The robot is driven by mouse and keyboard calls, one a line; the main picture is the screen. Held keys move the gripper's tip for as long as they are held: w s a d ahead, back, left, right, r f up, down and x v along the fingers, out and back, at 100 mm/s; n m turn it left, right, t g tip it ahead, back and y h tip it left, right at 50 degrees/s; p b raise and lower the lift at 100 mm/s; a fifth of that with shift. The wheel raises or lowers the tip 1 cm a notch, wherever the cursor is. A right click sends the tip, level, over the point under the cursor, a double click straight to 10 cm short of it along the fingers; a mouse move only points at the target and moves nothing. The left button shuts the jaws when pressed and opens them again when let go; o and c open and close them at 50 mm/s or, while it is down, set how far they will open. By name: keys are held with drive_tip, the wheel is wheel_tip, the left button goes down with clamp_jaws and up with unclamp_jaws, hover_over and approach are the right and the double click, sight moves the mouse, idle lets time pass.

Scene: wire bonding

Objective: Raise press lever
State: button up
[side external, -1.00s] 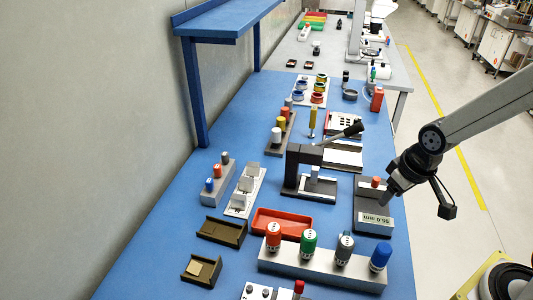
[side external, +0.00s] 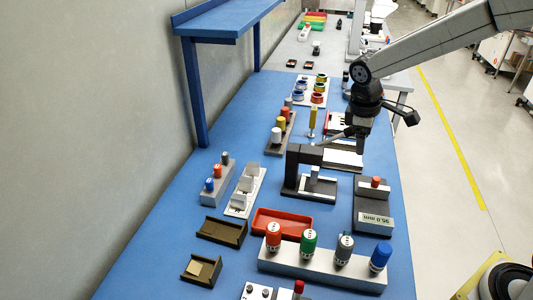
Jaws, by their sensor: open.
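The press (side external: 303,156) stands near the middle of the blue bench, a dark frame on a dark base with a pale block under its head. Its lever (side external: 333,138) slants up to the right from the head, and its knob end is hidden behind my gripper. My gripper (side external: 360,148) points down at the lever's outer end, just right of the press. It is open; whether its fingers touch the lever or stand around it I cannot tell.
A grey device with a display (side external: 374,208) stands right of the press. A red tray (side external: 282,222) and a rack of coloured-capped cylinders (side external: 325,262) are in front. A yellow-topped post (side external: 312,120) stands close behind the lever. Bare bench (side external: 165,235) lies at the left.

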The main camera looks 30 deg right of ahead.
sight(335, 138)
drive_tip(key=w+d+r+n+g+h, duration=0.1)
drive_tip(key=w+d+r+n+h, duration=0.1)
drive_tip(key=w, duration=0.4)
drive_tip(key=shift+w+d+r+n, duration=0.15)
drive_tip(key=shift+w+r+n, duration=0.35)
drive_tip(key=shift+r, duration=0.85)
drive_tip(key=shift+s+f, duration=0.1)
drive_tip(key=shift+s, duration=0.05)
drive_tip(key=shift+x, duration=3.8)
drive_tip(key=shift+s+d, duration=0.15)
clamp_jaws()
